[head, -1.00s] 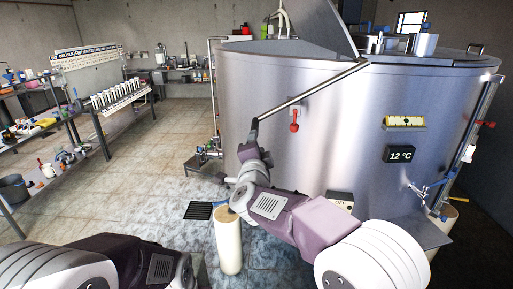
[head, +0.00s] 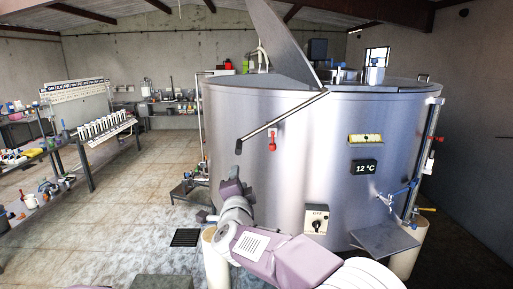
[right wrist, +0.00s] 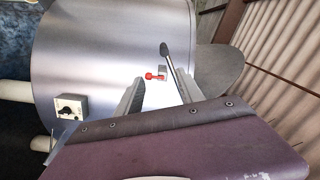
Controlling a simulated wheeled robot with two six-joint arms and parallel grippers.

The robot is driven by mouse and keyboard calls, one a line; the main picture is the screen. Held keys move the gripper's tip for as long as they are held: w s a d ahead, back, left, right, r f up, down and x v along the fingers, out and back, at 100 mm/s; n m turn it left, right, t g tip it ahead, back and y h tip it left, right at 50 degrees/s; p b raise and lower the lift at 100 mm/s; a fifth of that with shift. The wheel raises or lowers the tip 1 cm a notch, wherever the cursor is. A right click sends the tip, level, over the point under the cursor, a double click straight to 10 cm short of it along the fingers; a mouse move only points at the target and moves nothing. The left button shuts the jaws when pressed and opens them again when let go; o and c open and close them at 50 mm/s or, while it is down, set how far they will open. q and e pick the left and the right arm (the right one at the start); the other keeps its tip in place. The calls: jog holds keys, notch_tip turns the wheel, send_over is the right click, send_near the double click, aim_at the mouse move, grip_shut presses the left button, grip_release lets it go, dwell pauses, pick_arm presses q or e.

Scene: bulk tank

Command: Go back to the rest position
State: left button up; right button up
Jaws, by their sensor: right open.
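The large steel bulk tank (head: 330,190) stands ahead, with its lid panel (head: 283,45) tilted up. A long rod with a dark end (head: 285,120) slants down from the lid across the tank front. My right gripper (head: 232,186) is below the rod's dark end, apart from it, open and empty. In the right wrist view my right gripper's fingers (right wrist: 155,92) are spread, with the tank wall and the rod (right wrist: 172,68) beyond them. My left gripper is out of view.
A red-handled fitting (head: 272,143), a 12 °C display (head: 364,167) and an OFF switch box (head: 316,219) are on the tank front. A tilted plate (head: 384,238) juts out at lower right. Benches with bottles stand at left. The tiled floor (head: 140,190) between is mostly clear.

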jog(key=d+f+g+h, duration=0.1)
jog(key=d+f+h, duration=0.15)
jog(key=d, duration=1.65)
jog(key=s+d+f+n+g+y, duration=0.1)
jog(key=s+d+f+n+g, duration=0.15)
jog(key=s+f, duration=0.4)
jog(key=s+d+f+n+g+y, duration=0.1)
jog(key=s+f+n+g, duration=0.25)
jog(key=f, duration=0.55)
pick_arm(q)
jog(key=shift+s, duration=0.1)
pick_arm(e)
jog(key=s+f+n+g, duration=0.3)
jog(key=s+f+g, duration=0.2)
jog(key=s, duration=0.6)
jog(key=s+f+n+g, duration=0.4)
jog(key=s+f, duration=0.4)
jog(key=s, duration=0.3)
jog(key=shift+s+d+f+g, duration=0.25)
jog(key=shift+f+g, duration=0.1)
jog(key=shift+g, duration=0.05)
